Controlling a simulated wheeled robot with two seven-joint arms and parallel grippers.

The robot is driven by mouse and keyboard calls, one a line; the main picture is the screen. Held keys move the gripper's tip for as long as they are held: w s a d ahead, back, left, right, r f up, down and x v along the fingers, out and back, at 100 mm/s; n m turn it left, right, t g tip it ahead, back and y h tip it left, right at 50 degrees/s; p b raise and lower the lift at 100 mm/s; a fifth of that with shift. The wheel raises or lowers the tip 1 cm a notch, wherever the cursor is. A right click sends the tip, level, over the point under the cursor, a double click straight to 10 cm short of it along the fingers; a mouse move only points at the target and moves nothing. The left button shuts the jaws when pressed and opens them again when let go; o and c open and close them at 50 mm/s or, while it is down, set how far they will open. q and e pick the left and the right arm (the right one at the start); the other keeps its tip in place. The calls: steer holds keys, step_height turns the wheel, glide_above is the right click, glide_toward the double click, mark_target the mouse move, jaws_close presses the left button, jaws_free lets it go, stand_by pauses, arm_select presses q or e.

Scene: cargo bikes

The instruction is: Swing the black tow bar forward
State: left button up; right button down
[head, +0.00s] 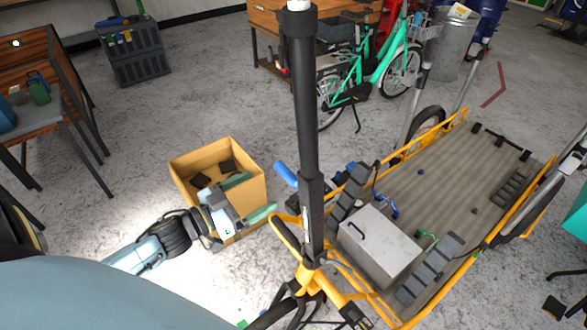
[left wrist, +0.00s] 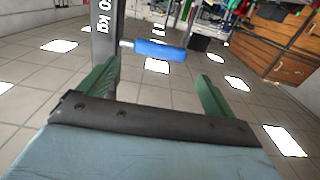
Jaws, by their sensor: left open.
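The black tow bar (head: 308,125) stands upright at the front of the yellow-framed cargo bike (head: 440,180). A blue handle (head: 285,174) sticks out to its left. My left gripper (head: 250,198) is open and empty, left of the bar and a little below the handle in the picture. In the left wrist view the bar (left wrist: 105,45), with white "kg" lettering, rises behind the left finger. The blue handle (left wrist: 160,50) shows beyond and between the open fingertips (left wrist: 157,85), apart from them. My right gripper is not in view.
A cardboard box (head: 183,164) with dark items stands on the floor behind my left gripper. A grey metal box (head: 385,240) sits on the cargo bed. A green bicycle (head: 375,75) and a workbench (head: 265,15) stand farther back. Floor between the box and tables is clear.

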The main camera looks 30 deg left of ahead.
arm_select(q)
steer(key=x, duration=1.1)
steer(key=shift+w+p, duration=0.4)
steer(key=shift+p, duration=0.05)
steer(key=shift+d, duration=0.1)
